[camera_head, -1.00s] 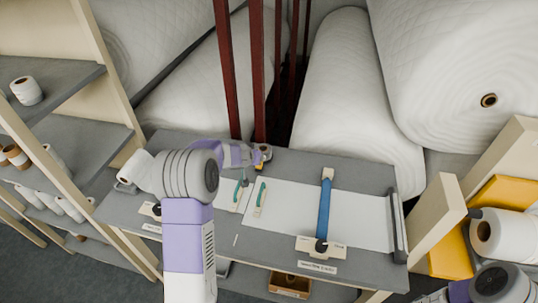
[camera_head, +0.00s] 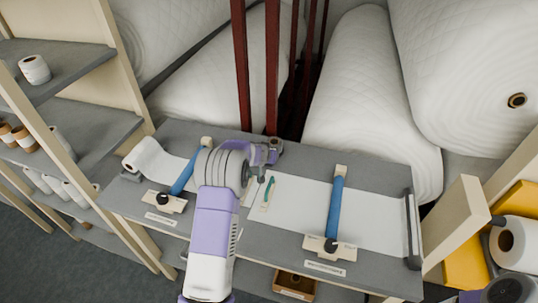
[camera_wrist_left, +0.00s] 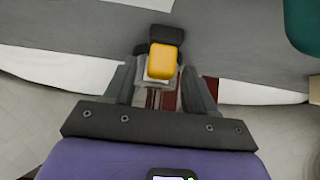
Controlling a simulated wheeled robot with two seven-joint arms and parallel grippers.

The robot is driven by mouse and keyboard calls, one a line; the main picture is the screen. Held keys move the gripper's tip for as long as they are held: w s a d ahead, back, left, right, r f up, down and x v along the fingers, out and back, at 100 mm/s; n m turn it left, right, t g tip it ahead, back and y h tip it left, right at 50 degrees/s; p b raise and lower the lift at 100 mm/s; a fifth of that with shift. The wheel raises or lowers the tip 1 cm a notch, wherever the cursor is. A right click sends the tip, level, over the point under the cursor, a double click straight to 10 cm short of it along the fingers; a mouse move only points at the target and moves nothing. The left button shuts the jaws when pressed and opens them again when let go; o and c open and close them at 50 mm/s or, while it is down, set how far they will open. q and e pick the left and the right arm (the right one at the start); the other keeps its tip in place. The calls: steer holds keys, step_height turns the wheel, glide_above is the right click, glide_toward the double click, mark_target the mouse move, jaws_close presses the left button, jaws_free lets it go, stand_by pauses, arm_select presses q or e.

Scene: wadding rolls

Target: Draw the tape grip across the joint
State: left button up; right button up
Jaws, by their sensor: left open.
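The bench (camera_head: 300,168) carries two white wadding sheets. The right sheet (camera_head: 380,217) lies flat under a blue bar (camera_head: 335,208). The left sheet (camera_head: 160,160) comes off a roll and passes under another blue bar (camera_head: 184,178). My left arm covers most of the middle, where the sheets meet. A teal-handled item (camera_head: 267,194) lies just right of there. My left gripper (camera_head: 266,153) is low near the bench's back edge. In the left wrist view its open fingers (camera_wrist_left: 160,82) stand either side of a yellow-orange block on a dark base, probably the tape grip (camera_wrist_left: 162,61). Contact is unclear.
Dark red posts (camera_head: 271,70) rise just behind the bench, close to my left gripper. Large wadding rolls (camera_head: 365,90) fill the back. A shelf with small rolls (camera_head: 34,69) stands left. A roll (camera_head: 510,240) and yellow panels are at right.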

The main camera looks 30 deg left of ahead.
arm_select(q)
steer(key=shift+w+a+f, duration=0.1)
steer(key=shift+w+f, duration=0.3)
steer(key=shift+f, duration=0.05)
steer(key=shift+c, duration=0.4)
jaws_close()
